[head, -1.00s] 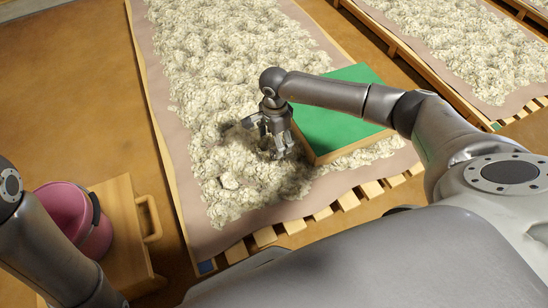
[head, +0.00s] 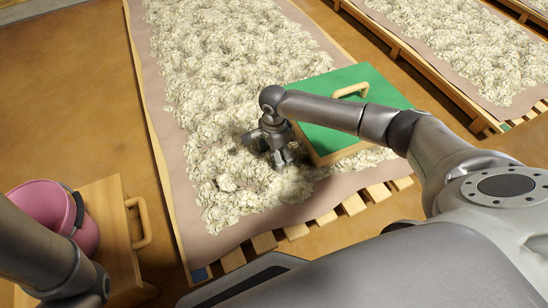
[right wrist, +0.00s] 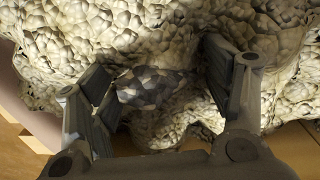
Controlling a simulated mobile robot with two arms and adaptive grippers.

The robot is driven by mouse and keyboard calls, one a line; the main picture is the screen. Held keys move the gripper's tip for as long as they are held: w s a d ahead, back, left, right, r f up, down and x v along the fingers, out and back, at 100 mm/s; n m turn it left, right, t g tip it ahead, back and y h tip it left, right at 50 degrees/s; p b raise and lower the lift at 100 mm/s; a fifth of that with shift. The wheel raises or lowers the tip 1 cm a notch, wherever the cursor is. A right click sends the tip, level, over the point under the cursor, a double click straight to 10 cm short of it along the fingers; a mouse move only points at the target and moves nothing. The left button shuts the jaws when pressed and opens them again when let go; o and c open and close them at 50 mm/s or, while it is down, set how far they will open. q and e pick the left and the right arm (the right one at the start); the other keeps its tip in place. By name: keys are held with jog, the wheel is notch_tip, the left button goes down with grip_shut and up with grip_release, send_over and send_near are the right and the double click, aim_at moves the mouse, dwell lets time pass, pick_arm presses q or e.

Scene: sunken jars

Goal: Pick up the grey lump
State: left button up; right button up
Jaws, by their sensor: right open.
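The grey lump (right wrist: 150,86) is a dark, faceted, grey-brown piece lying among the pale, crumbly lumps. In the right wrist view it lies between the two fingers of my open right gripper (right wrist: 158,78), nearer the left finger. I cannot tell whether that finger touches it. In the head view my right gripper (head: 272,152) points down into the pale heap, beside the green-topped box. The grey lump cannot be made out there. My left arm shows at the lower left, but its gripper is out of view.
The pale heap (head: 215,80) covers a cloth on a slatted wooden rack. A green-topped box (head: 325,140) with a wooden handle stands on the heap close to my right gripper. Another covered rack stands upper right.

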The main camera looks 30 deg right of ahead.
jog(key=shift+c, duration=0.5)
jog(key=c, duration=1)
jog(key=shift+r, duration=0.1)
